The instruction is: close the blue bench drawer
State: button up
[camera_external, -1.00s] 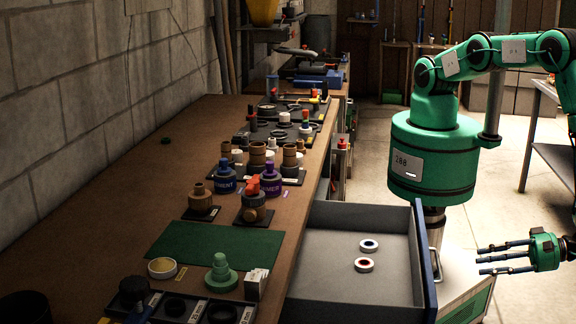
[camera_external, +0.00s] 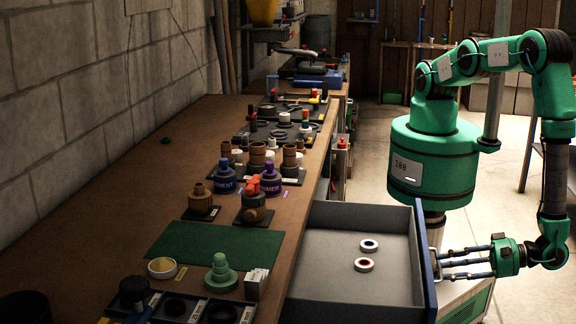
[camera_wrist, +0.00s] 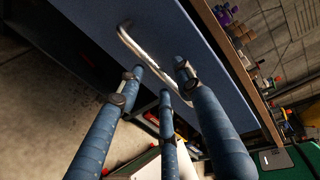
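The bench drawer (camera_external: 330,290) is pulled well out from the bench's right side. It is a grey tray with a blue front panel (camera_external: 424,262). Two tape rolls lie inside, one with a blue core (camera_external: 369,246) and one with a red core (camera_external: 364,265). My three-fingered gripper (camera_external: 442,262) is just outside the front panel, its fingers pointing left at it. In the wrist view, the blue panel (camera_wrist: 88,28) and its metal bar handle (camera_wrist: 140,55) are just beyond the spread, empty fingers (camera_wrist: 163,82). I cannot tell whether the fingertips touch the handle or panel.
The wooden workbench (camera_external: 110,180) carries bottles, fittings and a green mat (camera_external: 215,246) beside the drawer. A white-and-green box (camera_external: 468,300) stands low near the gripper. Open floor (camera_external: 540,290) lies to the right.

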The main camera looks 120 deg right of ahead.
grip_shut()
jog(key=p, duration=0.5)
send_near(319, 272)
jog(key=w+d+r, duration=0.1)
jog(key=w+d, duration=0.3)
jog(key=w+d+r, duration=0.1)
jog(key=w+d, duration=0.1)
jog(key=shift+w+d+r, duration=0.3)
jog(key=shift+w+d, duration=0.05)
grip_release()
jog(key=shift+w+d, duration=0.1)
jog(key=shift+w, duration=0.05)
jog(key=shift+v, duration=6.1)
jog(key=shift+f, duration=0.1)
